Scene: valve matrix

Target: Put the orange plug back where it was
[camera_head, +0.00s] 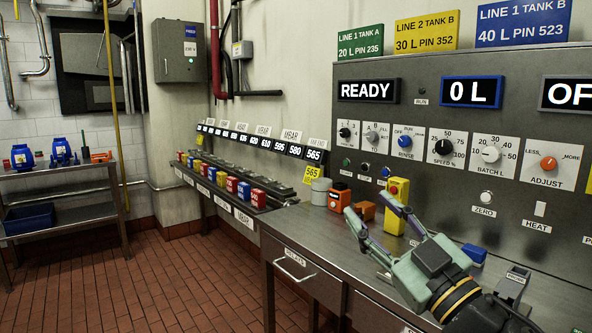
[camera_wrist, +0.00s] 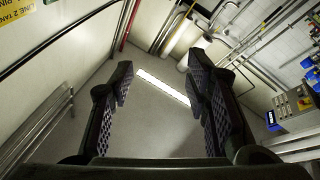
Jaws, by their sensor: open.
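My gripper (camera_head: 366,208) is open over the steel bench, its fingers pointing up and to the left in the head view. In the wrist view my gripper (camera_wrist: 158,82) has its two dark fingers apart with nothing between them. An orange block (camera_head: 364,211) lies on the bench, showing just by the fingertips. An orange item with a dark top (camera_head: 340,198) stands to its left. I cannot tell which of these is the orange plug, or whether the fingers touch either. No empty place for a plug can be made out.
A yellow box (camera_head: 396,205) stands behind the fingers, and a blue block (camera_head: 474,252) lies right of the gripper. The control panel (camera_head: 460,130) rises behind the bench (camera_head: 290,225). A row of coloured valve blocks (camera_head: 231,185) runs left. The tiled floor (camera_head: 190,280) is clear.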

